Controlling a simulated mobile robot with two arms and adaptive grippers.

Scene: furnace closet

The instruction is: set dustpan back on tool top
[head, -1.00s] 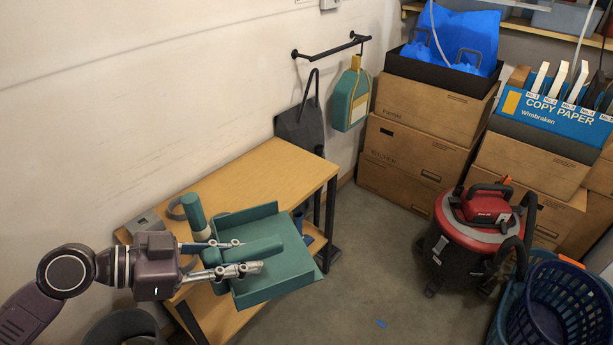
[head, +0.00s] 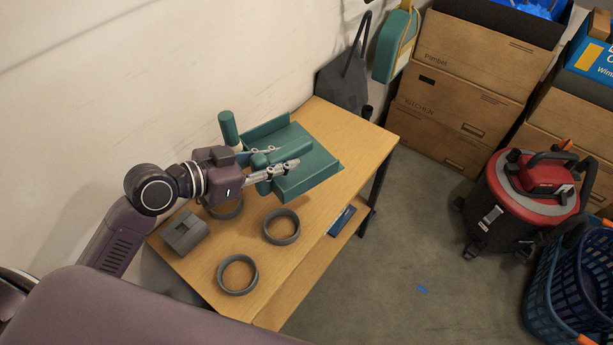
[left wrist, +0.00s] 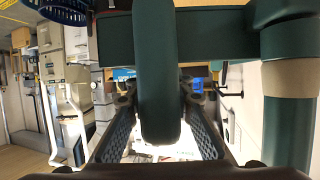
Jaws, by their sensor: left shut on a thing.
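The green dustpan (head: 308,172) is over the wooden tool top (head: 345,130), toward its back half. My left gripper (head: 278,170) is shut on the dustpan's handle, and the pan points away to the right. In the left wrist view the green handle (left wrist: 157,60) runs between both fingers of the gripper (left wrist: 157,105). The pan looks about level. I cannot tell whether its underside touches the top or hangs just above it. It hides part of the top beneath it. My right gripper is not in view.
A green cylinder (head: 229,128) with a cream band stands close behind the dustpan. Grey rings (head: 282,227) (head: 238,274) and a grey block (head: 184,232) lie on the near part of the top. The far right end is clear. A red vacuum (head: 520,195) stands on the floor.

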